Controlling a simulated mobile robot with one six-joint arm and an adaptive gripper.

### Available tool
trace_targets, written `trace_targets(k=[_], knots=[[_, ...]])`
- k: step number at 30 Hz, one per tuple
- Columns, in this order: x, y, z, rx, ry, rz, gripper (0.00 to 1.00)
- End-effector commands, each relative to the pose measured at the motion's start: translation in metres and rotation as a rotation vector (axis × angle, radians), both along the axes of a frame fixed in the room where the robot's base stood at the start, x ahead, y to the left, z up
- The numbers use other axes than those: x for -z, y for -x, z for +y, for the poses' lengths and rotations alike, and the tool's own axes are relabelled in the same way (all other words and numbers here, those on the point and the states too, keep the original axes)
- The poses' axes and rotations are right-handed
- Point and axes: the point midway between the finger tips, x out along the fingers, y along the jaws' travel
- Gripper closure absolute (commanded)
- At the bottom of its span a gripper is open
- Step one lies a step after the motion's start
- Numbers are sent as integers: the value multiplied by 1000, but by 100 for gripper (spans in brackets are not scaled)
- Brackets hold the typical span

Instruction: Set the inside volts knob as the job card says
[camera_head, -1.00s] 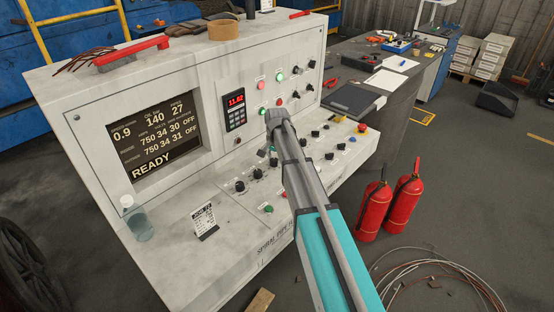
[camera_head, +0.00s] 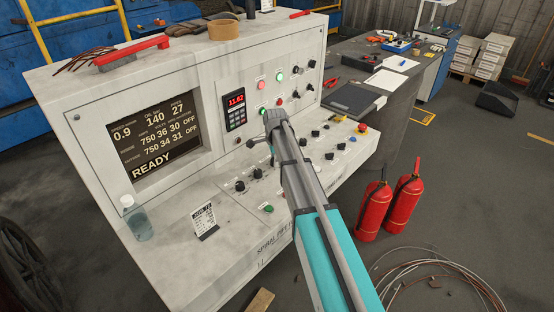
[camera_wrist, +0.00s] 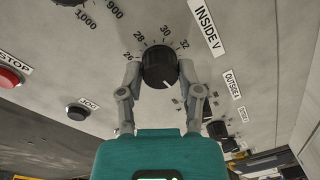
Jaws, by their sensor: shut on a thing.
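The inside volts knob (camera_wrist: 158,66) is black, under the label INSIDE V (camera_wrist: 207,26), with scale numbers 26, 28, 30 and 32 visible. My gripper (camera_wrist: 159,71) is shut on this knob, one finger on each side. A white line on the knob points to the lower right in the wrist view. In the head view my gripper (camera_head: 264,147) is over the console's sloped panel and my arm hides the knob. The job card (camera_head: 204,220) stands on the front left of the console; its small print is unreadable. The screen (camera_head: 155,140) reads 750 36 30 OFF, then 750 34 31 OFF, and READY.
A JOG button (camera_wrist: 77,112) and a red STOP button (camera_wrist: 10,78) lie to the left. A bottle (camera_head: 138,220) stands beside the card. Fire extinguishers (camera_head: 374,208) stand right of the console.

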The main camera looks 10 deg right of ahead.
Motion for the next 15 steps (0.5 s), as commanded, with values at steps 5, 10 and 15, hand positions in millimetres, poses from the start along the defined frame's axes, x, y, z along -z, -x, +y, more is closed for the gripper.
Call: trace_targets(k=[5,10,15], knots=[[0,-3,0,30,2,-7,100],[0,-3,0,34,2,-7,100],[0,-3,-1,33,2,-7,100]])
